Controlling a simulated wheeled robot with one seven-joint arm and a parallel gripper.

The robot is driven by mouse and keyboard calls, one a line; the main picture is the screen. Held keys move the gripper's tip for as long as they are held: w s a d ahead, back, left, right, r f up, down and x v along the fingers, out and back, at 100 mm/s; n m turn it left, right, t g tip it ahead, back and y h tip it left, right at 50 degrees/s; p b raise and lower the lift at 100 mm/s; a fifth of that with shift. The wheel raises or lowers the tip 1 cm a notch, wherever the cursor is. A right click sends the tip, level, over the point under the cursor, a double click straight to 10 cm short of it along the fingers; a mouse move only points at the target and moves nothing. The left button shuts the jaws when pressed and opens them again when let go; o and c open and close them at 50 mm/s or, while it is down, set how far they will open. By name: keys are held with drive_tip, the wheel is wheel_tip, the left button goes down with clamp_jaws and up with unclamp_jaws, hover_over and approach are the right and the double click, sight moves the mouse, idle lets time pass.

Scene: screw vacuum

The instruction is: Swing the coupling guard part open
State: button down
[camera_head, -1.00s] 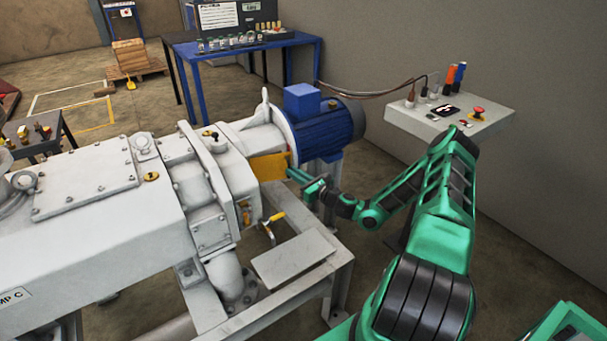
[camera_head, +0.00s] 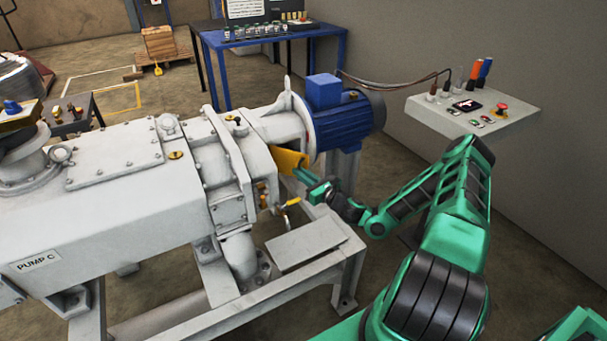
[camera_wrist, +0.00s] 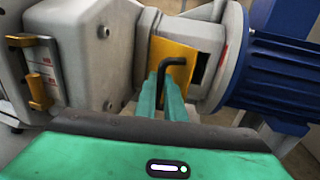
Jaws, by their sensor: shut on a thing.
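The coupling guard part is a yellow-orange plate (camera_head: 288,158) on the grey housing between the pump and the blue motor. It stands out at an angle from the housing. In the wrist view the yellow plate (camera_wrist: 166,48) carries a black bent handle (camera_wrist: 168,66), and a dark opening shows to its right. My gripper (camera_head: 302,176) reaches it from the right. In the wrist view my gripper's green fingers (camera_wrist: 164,84) are shut on the black handle, and hide its lower part.
The blue motor (camera_head: 347,126) stands just right of the guard. A yellow-handled valve (camera_head: 289,205) and a flat grey plate (camera_head: 305,246) lie below.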

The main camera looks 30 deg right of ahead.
drive_tip(key=shift+w+r, duration=0.1)
drive_tip(key=shift+r, duration=0.05)
drive_tip(key=c, duration=2.1)
unclamp_jaws()
drive_tip(key=shift+d, duration=0.1)
drive_tip(key=v, duration=1)
drive_tip(key=shift+s, duration=0.4)
